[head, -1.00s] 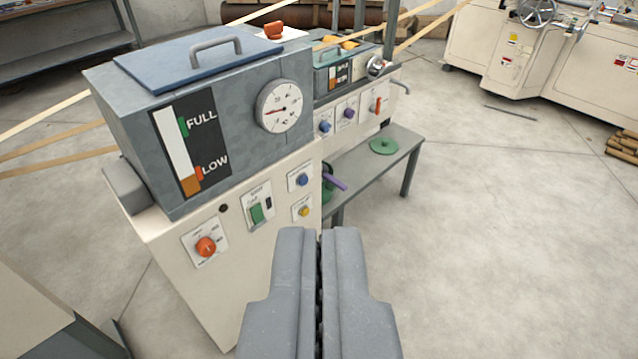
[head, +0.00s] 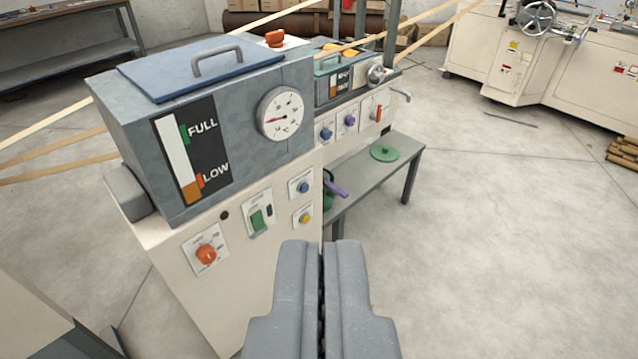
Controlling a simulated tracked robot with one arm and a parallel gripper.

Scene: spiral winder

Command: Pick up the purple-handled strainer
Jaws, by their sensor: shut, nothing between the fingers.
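The purple handle of the strainer (head: 335,189) sticks out past the right edge of the near machine, at the near end of a low grey bench (head: 410,147). The rest of the strainer is mostly hidden behind the machine. A green object (head: 328,201) shows partly just below the handle; I cannot tell what it is. My gripper (head: 322,243) is shut and empty at the bottom middle of the view. It is in front of the machine and appears nearer to me than the handle, apart from it.
The near machine (head: 270,262) with its grey tank (head: 240,150) fills the left and middle. A green disc (head: 384,152) lies on the bench. Paper strips (head: 60,115) stretch across behind the tank. Open concrete floor (head: 500,240) lies to the right.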

